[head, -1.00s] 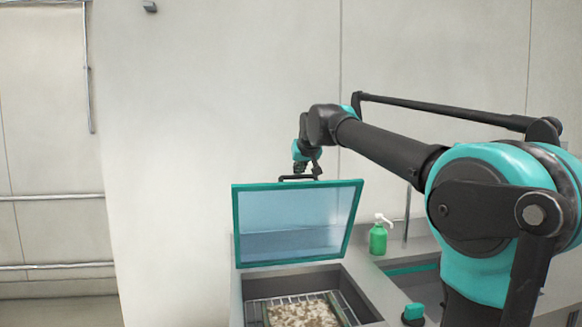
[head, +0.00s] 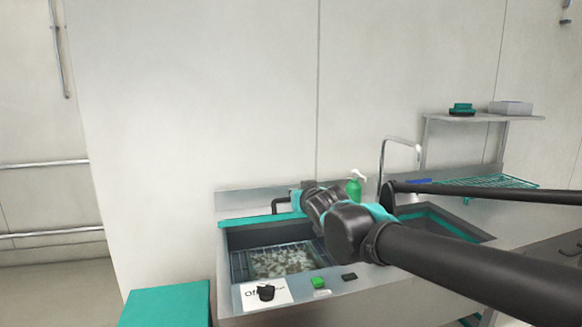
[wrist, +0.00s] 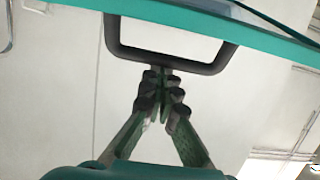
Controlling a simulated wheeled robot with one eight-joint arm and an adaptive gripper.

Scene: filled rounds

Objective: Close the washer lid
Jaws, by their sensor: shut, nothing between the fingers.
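The washer lid (head: 262,222) shows in the head view as a narrow teal strip across the back of the washer basin (head: 238,302). It is seen almost edge-on, so its exact angle is hard to tell. Its dark handle (head: 281,207) stands up from the strip. The basin's inside, with a rack and pale brownish contents (head: 282,262), is in plain sight. My gripper (wrist: 162,80) is shut and empty, its tips at the bar of the handle (wrist: 165,62), touching or very close. In the head view my wrist hides most of the gripper.
A green soap bottle (head: 354,189) and a faucet (head: 403,142) stand to the right, by a sink. A knob (head: 266,292) and a green button (head: 318,282) are on the front panel. A teal-topped block (head: 170,303) stands at left.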

